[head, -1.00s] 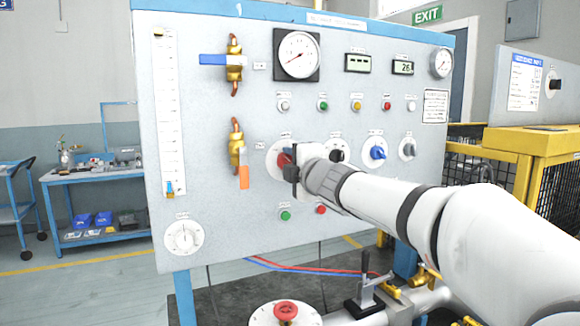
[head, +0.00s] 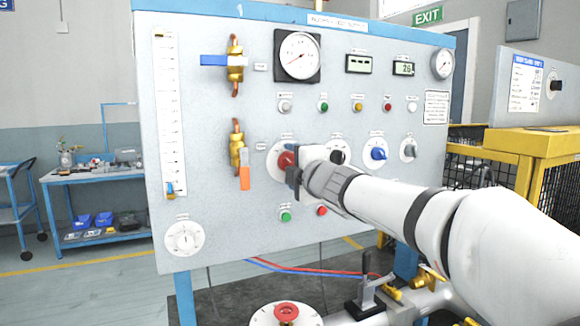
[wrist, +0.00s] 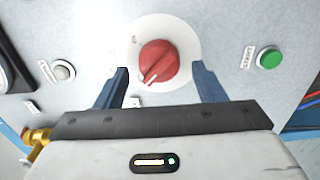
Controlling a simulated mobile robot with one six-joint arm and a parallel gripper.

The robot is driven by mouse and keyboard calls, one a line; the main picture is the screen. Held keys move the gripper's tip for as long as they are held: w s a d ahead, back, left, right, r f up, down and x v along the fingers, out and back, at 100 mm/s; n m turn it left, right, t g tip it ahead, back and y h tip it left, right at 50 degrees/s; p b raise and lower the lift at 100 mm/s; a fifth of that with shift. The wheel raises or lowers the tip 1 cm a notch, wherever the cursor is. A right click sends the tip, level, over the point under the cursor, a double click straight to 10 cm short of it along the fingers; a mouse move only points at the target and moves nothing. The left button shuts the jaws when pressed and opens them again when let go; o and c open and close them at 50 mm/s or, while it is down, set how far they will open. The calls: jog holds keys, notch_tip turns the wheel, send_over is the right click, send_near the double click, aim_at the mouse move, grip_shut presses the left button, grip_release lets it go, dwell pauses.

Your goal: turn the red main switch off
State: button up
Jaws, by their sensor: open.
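The red main switch (head: 286,159) is a round red knob on a white disc on the grey panel. In the wrist view the red main switch (wrist: 158,63) shows whole, with a white pointer line toward its lower left. My gripper (wrist: 162,78) is open, with one blue finger on each side of the knob's lower part in the picture. I see gaps between the fingers and the knob; I cannot tell how deep the fingers reach. In the head view my gripper (head: 292,176) is just in front of the switch and partly covers its disc.
A blue knob (head: 378,153) and a grey knob (head: 408,150) are to the right. A green button (head: 286,216) and a red button (head: 321,211) sit below. A valve with an orange handle (head: 244,178) is close on the left. A red mushroom button (head: 286,311) stands below the panel.

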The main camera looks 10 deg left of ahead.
jog(key=v, duration=0.7)
